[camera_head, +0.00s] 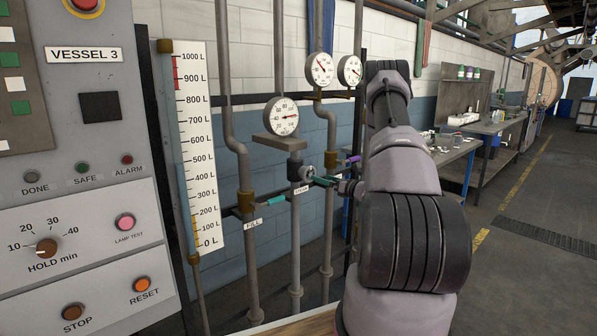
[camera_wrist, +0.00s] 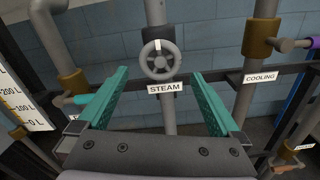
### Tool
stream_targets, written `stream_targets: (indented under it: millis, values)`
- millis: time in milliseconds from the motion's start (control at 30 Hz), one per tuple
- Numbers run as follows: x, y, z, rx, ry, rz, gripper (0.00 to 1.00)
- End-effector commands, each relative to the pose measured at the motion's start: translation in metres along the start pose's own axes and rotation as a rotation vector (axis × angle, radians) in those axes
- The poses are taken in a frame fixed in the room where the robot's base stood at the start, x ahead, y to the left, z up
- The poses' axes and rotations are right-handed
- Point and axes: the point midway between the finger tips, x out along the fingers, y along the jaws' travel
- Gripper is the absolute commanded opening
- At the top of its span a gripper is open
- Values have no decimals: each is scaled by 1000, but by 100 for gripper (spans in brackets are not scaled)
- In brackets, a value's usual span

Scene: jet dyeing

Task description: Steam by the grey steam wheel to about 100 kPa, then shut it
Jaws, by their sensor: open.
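The grey steam wheel (camera_wrist: 158,60) is in the upper middle of the wrist view, above a white STEAM label (camera_wrist: 167,88). It has a white mark at its top rim. It also shows small in the head view (camera_head: 306,173), partly covered by my gripper. My gripper (camera_wrist: 160,74) is open, its two teal fingers to the left and right of the wheel and apart from it in the picture. A large round dial (camera_head: 281,116) stands above the steam pipe, its needle pointing right; its unit is too small to read.
Two smaller dials (camera_head: 319,68) and (camera_head: 349,70) hang behind. A teal-handled FILL valve (camera_head: 246,202) is left of the steam pipe; a purple-handled COOLING valve (camera_wrist: 290,45) is right of it. The VESSEL 3 panel (camera_head: 90,200) and level scale (camera_head: 195,150) stand left.

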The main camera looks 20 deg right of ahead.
Motion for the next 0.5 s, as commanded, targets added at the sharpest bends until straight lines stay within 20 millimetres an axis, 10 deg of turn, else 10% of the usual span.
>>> stream_targets:
  millis: [500]
  values:
    - [75,-1,-1,0,-3,-2,100]
